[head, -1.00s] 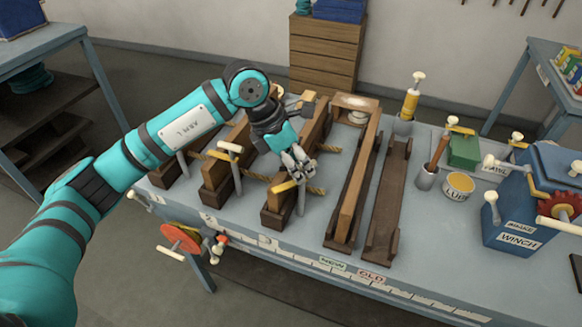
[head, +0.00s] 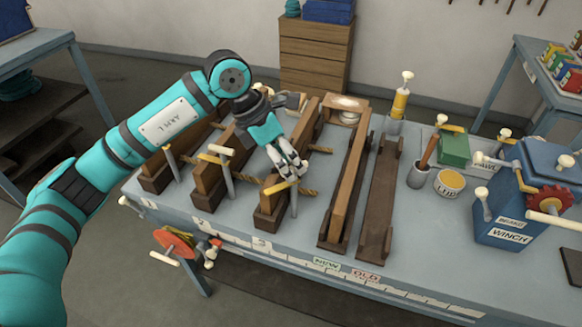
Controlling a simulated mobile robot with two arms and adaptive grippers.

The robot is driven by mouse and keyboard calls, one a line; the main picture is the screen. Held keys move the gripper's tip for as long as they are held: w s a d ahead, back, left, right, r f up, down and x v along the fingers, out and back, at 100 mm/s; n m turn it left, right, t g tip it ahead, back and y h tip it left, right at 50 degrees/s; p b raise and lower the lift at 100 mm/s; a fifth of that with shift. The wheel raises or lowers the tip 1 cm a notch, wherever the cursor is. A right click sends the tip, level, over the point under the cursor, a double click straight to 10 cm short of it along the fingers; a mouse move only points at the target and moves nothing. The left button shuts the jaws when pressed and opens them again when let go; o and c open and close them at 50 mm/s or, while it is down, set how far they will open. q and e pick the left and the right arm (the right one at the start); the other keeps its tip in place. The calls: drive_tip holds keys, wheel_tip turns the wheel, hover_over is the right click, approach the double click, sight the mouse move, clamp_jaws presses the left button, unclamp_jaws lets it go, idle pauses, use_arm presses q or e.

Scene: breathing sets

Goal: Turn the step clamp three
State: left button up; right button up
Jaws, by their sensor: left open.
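Step clamp three has a yellow handle bar (head: 276,188) on a grey post (head: 294,202), at the front end of the third wooden step block (head: 266,215). My left gripper (head: 293,173) is open and empty, with its fingers pointing down just above and behind the right end of that handle. The fingers partly cover that end, and I cannot tell whether they touch it. Clamps two (head: 214,158) and one (head: 170,160) stand to the left with similar handles. My right gripper is not in view.
Two long wooden troughs, one new (head: 335,215) and one old (head: 376,220), lie to the right. Farther right are a lube tin (head: 449,184), a brush cup (head: 418,177) and a blue winch (head: 500,215).

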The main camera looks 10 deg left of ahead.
use_arm(q)
drive_tip(key=v, duration=0.9)
drive_tip(key=shift+r, duration=0.25)
drive_tip(key=shift+s, duration=0.15)
